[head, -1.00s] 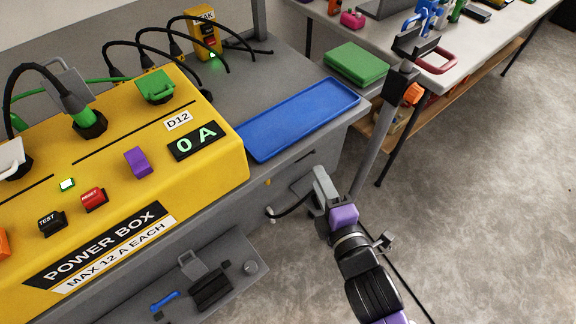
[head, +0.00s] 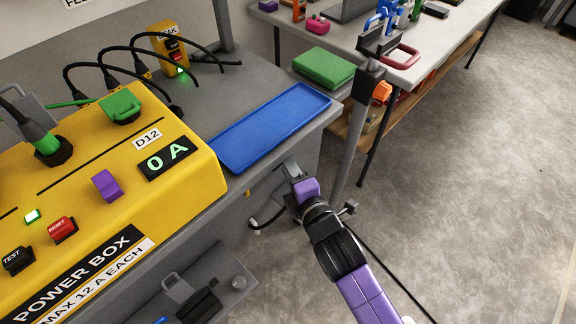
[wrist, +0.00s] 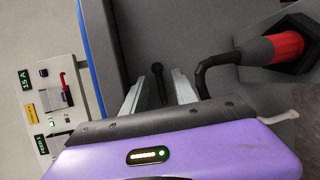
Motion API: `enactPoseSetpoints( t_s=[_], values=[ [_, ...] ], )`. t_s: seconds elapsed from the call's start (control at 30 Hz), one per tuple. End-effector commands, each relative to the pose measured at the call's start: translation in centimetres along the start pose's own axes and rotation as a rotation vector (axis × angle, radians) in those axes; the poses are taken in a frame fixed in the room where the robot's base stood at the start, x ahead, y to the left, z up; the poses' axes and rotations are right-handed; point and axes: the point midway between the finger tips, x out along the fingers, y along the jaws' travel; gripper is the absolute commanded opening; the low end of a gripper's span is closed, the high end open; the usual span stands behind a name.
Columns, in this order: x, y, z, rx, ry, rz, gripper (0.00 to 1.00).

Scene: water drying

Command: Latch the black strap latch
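My gripper (head: 292,175) is beside the grey bench's side, below the blue tray's right end. In the wrist view its two pale fingers (wrist: 157,92) stand apart, with nothing seen held between them. A small dark, elongated piece with a round top (wrist: 157,72) shows in the gap between the fingers, against a dark grey surface. I cannot tell whether it is part of the black strap latch or whether it touches a finger. No black strap latch can be made out clearly in either view.
A black cable with a red-sleeved plug (wrist: 285,46) lies right of the fingers. A panel with a red lever (wrist: 64,88) is at the left. The yellow power box (head: 195,185) and blue tray (head: 250,150) are on the bench. A grey post (head: 352,140) stands right of my gripper.

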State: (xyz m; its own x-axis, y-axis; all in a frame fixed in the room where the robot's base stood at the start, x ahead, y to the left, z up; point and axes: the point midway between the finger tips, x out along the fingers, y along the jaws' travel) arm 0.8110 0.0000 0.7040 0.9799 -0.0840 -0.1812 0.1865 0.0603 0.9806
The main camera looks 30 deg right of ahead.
Motion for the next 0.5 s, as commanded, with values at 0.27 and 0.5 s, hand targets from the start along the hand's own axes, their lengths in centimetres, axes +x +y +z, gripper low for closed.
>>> enactPoseSetpoints(
  t_s=[0.27,0.5],
  values=[
    [-0.03,0.03,-0.01,0.0,0.0,0.001,0.03],
    [-0.04,0.04,-0.01,0.001,0.001,0.0,0.0]
  ],
)
